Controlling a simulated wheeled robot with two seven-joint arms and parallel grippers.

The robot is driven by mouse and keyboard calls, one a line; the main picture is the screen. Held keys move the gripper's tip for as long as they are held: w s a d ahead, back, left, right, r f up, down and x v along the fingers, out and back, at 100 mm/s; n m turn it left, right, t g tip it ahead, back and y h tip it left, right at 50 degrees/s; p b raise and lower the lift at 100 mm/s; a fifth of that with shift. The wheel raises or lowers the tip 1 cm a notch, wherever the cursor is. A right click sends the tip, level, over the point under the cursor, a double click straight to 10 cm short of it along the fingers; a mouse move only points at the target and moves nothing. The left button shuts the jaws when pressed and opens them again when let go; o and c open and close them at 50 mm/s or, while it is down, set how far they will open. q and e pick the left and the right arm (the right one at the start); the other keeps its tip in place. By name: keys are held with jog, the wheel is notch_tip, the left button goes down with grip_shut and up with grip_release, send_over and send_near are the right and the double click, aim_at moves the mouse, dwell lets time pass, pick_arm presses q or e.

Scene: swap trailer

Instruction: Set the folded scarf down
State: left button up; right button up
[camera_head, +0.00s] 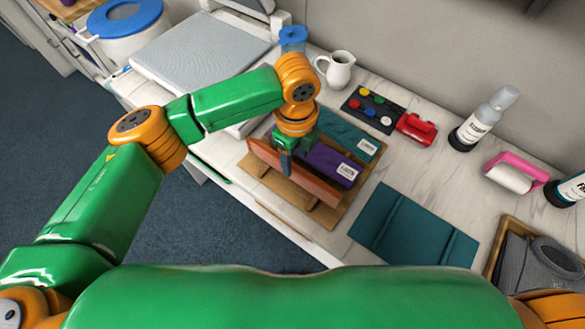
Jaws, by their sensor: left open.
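My left gripper (292,158) is open and points down over a wooden tray (325,214). Its fingertips are at a reddish-brown board-like piece (296,175) standing on edge; whether they touch it I cannot tell. Right beside it, a purple folded cloth (322,160) with a white label lies on the tray. Behind that is a teal folded cloth (347,138), also labelled. The labels are too small to read, so I cannot tell which piece is the folded scarf. The gripper partly hides the cloths. My right gripper is out of view.
A dark teal folded mat (412,232) lies flat on the marble counter, right of the tray. A basket (495,246) holds grey cloth.

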aim_at(294, 166)
pick_arm(q)
jog(key=f, duration=0.3)
jog(key=shift+s+a+f, duration=0.1)
jog(key=shift+s+f, duration=0.05)
jog(key=shift+s, duration=0.05)
jog(key=shift+c, duration=0.2)
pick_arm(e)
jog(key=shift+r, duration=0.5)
pick_arm(q)
grip_shut()
